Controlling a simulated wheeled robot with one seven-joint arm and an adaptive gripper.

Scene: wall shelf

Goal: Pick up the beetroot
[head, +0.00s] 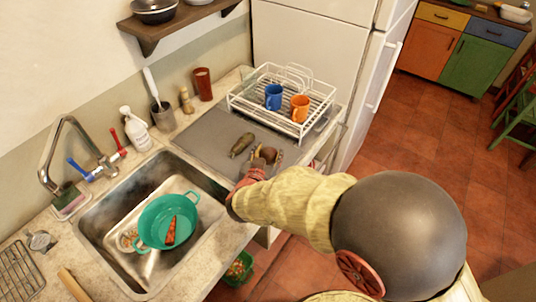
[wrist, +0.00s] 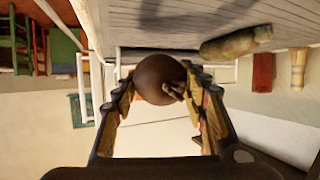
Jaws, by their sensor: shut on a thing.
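The beetroot (wrist: 158,80) is a round, dark brown-red thing with a stubby stem end. It sits between the two fingers of my gripper (wrist: 162,94) in the wrist view, and the gripper is shut on it. In the head view, the beetroot (head: 268,154) shows beyond my wrist, at the grey counter mat's near right part. My gripper (head: 266,160) is partly hidden there by my own arm. I cannot tell whether the beetroot touches the mat (head: 200,140).
A long brownish vegetable (head: 241,145) lies left of the beetroot. A white dish rack (head: 262,99) with a blue mug (head: 273,97) and an orange mug (head: 299,109) stands behind. A fridge (head: 310,50) stands at the back.

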